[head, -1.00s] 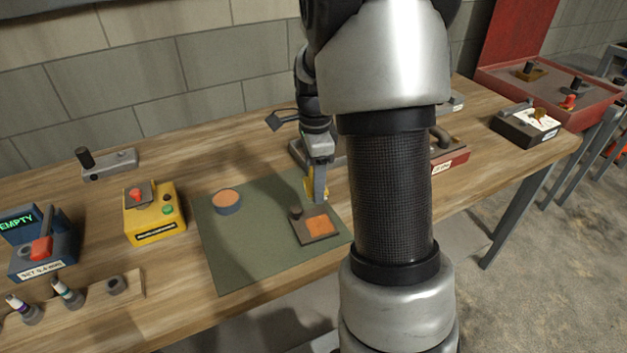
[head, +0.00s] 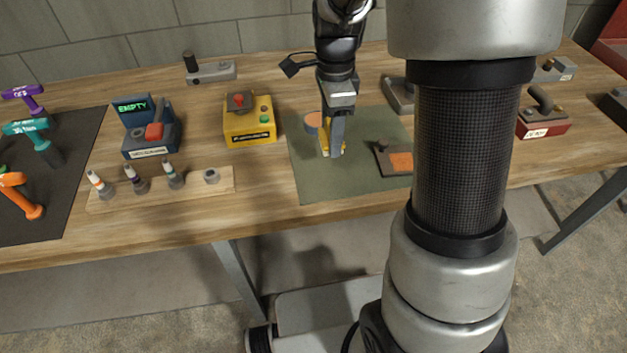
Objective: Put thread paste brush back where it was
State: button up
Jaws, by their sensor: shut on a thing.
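My gripper (head: 334,150) points down over the green mat (head: 310,185) in the head view. It is shut on a narrow yellow thing (head: 325,139), which I take to be the thread paste brush. A grey finger covers much of it, and I cannot tell whether its lower end touches the mat. A round tin with an orange top (head: 312,123) is just behind and left of it. A dark tray with an orange pad (head: 400,161) lies to the right on the mat, partly hidden by my arm.
A wooden rack (head: 160,189) at left holds several small banded bottles and a grey round socket (head: 211,176). A yellow button box (head: 249,121) and a blue box reading EMPTY (head: 150,130) stand behind it. T-handled tools (head: 40,140) lie on a dark mat at far left.

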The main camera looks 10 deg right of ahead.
send_over(325, 176)
notch_tip(325, 176, down, 6)
jog(key=shift+r+b, duration=0.1)
jog(key=shift+b, duration=0.2)
jog(key=shift+f, duration=2.1)
jog(key=shift+f+b, duration=0.2)
jog(key=shift+b, duration=0.1)
jog(key=o, duration=1)
jog(key=shift+o, duration=0.2)
jog(key=shift+r, duration=0.1)
